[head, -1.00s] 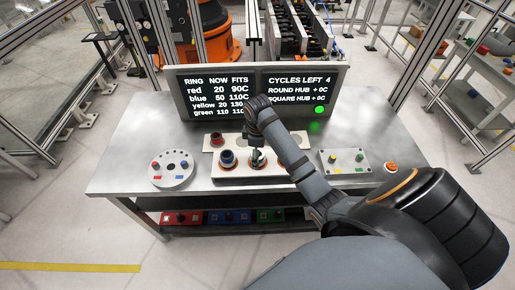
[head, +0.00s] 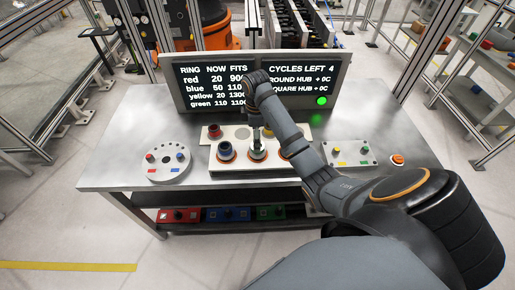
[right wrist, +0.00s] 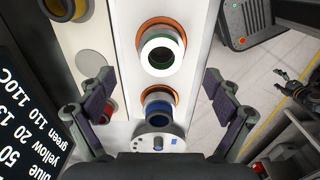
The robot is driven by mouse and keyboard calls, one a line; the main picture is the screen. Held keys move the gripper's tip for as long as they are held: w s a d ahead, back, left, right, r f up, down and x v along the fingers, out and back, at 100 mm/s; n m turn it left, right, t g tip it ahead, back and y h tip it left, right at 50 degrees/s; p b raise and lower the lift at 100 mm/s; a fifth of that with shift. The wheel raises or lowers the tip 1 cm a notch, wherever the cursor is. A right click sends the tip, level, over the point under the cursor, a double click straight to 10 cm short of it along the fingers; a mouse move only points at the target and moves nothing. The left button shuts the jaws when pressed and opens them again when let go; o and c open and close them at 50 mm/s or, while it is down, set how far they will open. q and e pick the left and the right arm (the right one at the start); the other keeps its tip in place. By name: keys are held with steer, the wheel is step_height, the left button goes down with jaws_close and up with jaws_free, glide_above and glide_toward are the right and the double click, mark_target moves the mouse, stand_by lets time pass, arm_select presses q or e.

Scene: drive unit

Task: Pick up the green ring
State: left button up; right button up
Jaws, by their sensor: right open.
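A blue ring (head: 227,151) sits beside the green ring's seat. A red ring (head: 214,131) stands behind. A round dial plate (head: 170,163) is left, a button box (head: 348,153) right. The display (head: 258,85) rises behind the fixture.

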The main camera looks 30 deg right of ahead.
mark_target(260, 155)
steer(key=f+b, duration=0.1)
steer(key=f, duration=0.1)
steer(key=f+b, duration=0.2)
steer(key=shift+s+d+f, duration=0.2)
steer(key=shift+f, duration=0.2)
steer(key=shift+w+f, duration=0.1)
steer(key=c, duration=1.6)
